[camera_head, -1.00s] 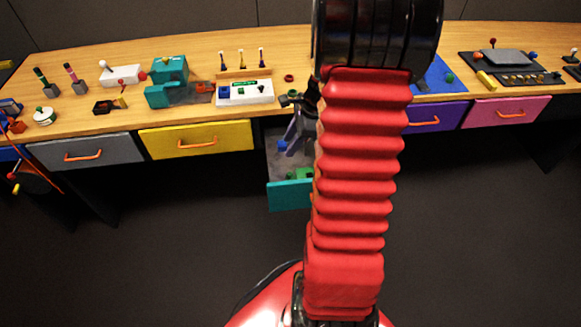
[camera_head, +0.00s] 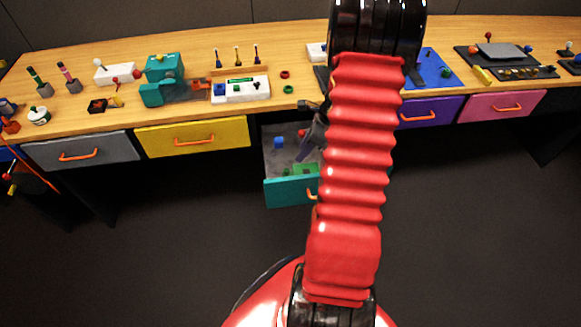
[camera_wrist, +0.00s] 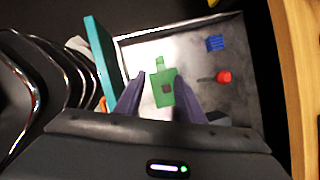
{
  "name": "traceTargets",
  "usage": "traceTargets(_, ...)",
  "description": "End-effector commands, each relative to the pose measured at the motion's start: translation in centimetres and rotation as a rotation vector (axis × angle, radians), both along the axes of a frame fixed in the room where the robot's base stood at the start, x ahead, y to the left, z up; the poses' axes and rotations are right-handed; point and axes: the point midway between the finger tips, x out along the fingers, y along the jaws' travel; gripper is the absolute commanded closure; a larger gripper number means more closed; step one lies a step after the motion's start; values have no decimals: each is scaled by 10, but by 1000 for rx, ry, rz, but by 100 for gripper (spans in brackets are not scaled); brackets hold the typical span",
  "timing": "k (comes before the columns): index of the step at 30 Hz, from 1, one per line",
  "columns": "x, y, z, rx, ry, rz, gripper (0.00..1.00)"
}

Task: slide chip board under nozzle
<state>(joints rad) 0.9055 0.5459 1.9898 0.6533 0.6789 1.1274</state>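A green chip board (camera_wrist: 162,88) with a small dark chip lies on the grey floor of the open teal drawer (camera_head: 285,193). It shows only partly in the head view (camera_head: 304,169). My gripper (camera_wrist: 159,74) is open, with its purple-grey fingers on either side of the board in the wrist view. Whether they touch it, I cannot tell. In the head view the gripper (camera_head: 312,138) reaches into the drawer, partly hidden behind my red arm. I cannot make out a nozzle for certain; a teal machine (camera_head: 163,75) stands on the bench at left.
The drawer also holds a blue block (camera_wrist: 215,43) and a red-knobbed piece (camera_wrist: 223,77). A white panel (camera_head: 240,90) stands on the bench above the drawer. Shut yellow (camera_head: 193,136) and grey (camera_head: 82,151) drawers are at left. The floor in front is clear.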

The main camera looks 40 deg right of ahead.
Motion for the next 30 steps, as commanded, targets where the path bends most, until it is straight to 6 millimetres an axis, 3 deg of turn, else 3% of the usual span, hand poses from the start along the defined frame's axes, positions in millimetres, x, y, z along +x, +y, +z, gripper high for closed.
traceTargets(21,31,22,-92,1,2,1,64)
traceTargets(30,38,26,-113,0,1,0,64)
